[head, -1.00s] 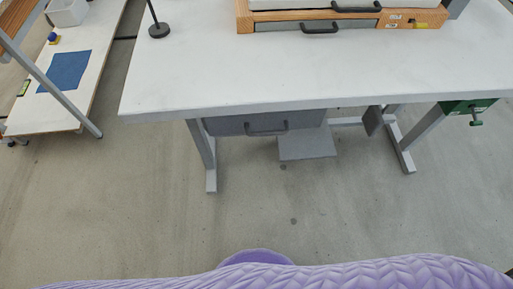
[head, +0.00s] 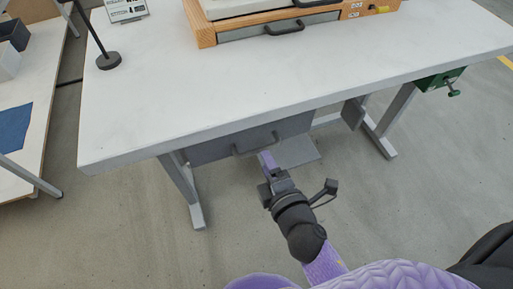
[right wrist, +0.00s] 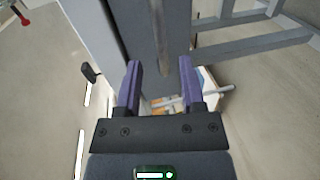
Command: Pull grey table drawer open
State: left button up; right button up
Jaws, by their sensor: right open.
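The grey drawer (head: 215,147) hangs under the front edge of the white table (head: 330,90) and looks shut. Its dark bar handle (head: 256,146) is on the drawer front. My right gripper (head: 266,160) is just in front of and below the handle in the head view, its purple fingers partly hiding it. In the right wrist view the two fingers of my right gripper (right wrist: 161,85) are apart, with the drawer's grey front (right wrist: 150,25) beyond. A bar that looks like the handle (right wrist: 161,72) lies between them; contact cannot be told. My left gripper is not in view.
A wooden-framed unit (head: 270,30) with black handles stands on the table. A black stand (head: 109,60) is at the table's left. Grey table legs (head: 186,190) flank the drawer. A green vise (head: 440,78) hangs at the right edge. Floor in front is clear.

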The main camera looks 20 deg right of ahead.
aim_at(259, 148)
jog(key=b+x, duration=0.1)
jog(key=x, duration=0.4)
jog(key=shift+w+f, duration=0.1)
jog(key=shift+w, duration=0.15)
grip_shut()
dwell(0.9)
dwell(0.4)
